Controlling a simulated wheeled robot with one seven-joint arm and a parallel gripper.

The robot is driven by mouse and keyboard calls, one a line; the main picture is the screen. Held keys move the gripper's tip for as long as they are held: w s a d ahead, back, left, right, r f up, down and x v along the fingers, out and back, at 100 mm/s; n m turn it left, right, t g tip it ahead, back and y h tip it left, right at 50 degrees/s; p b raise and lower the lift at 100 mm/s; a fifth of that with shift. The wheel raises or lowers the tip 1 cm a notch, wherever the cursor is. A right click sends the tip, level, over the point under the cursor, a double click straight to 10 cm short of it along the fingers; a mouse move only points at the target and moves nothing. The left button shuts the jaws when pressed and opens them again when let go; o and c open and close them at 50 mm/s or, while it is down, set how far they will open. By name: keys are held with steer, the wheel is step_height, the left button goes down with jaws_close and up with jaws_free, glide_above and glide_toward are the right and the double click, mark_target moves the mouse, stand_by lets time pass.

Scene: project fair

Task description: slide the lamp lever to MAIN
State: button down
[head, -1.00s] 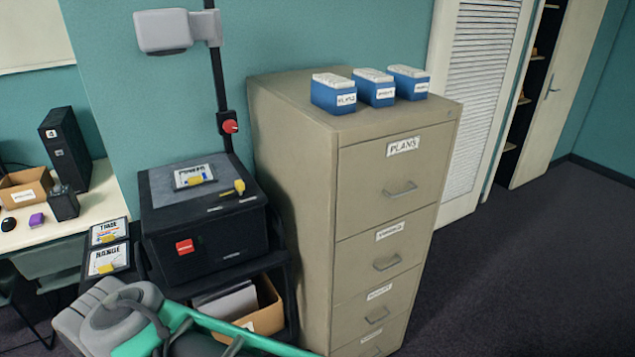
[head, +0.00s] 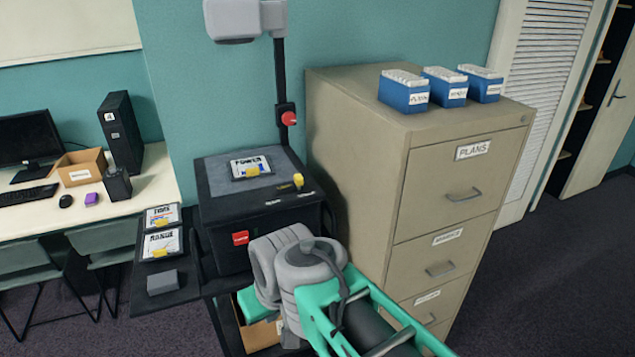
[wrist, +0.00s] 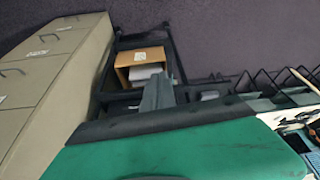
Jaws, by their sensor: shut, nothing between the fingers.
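The overhead projector (head: 222,217) is a black box with a grey top in the head view. A small yellow lever (head: 298,181), which looks like the lamp lever, stands at its right front corner. Small white labels (head: 272,203) lie near it, too small to read, so I cannot tell its setting. My gripper (wrist: 160,90) shows in the wrist view as shut, empty grey fingers pointing toward the cart. In the head view my arm is in front of and below the projector, apart from the lever, and the fingertips are hidden.
A tall beige cabinet (head: 355,150) stands close on the right of the projector. A pole with a red knob (head: 289,118) rises behind it. A side shelf (head: 178,294) at left holds cards and a grey block (head: 162,282). A POWER card (head: 250,164) lies on top.

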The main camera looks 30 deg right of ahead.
steer(key=w+d+f+m+t+y+b, duration=0.1)
steer(key=w+d+f+m+b, duration=0.15)
steer(key=w, duration=0.35)
steer(key=w+d+f+m+t+y+b, duration=0.1)
steer(key=w+d+m+t, duration=0.15)
steer(key=w, duration=0.35)
steer(key=w+d+m+t+y+b, duration=0.1)
steer(key=w+d+m+t+b, duration=0.3)
steer(key=d, duration=0.8)
steer(key=s+d+r+m+t+h, duration=0.1)
steer(key=s+d+r+m+t, duration=0.1)
steer(key=d, duration=0.6)
steer(key=s+d+r+m+t, duration=0.3)
steer(key=d+m, duration=0.3)
steer(key=d, duration=0.2)
steer(key=shift+s+d+r+t+h+b, duration=0.2)
steer(key=shift+r+t+h+b, duration=0.1)
steer(key=shift+r+t+h, duration=0.25)
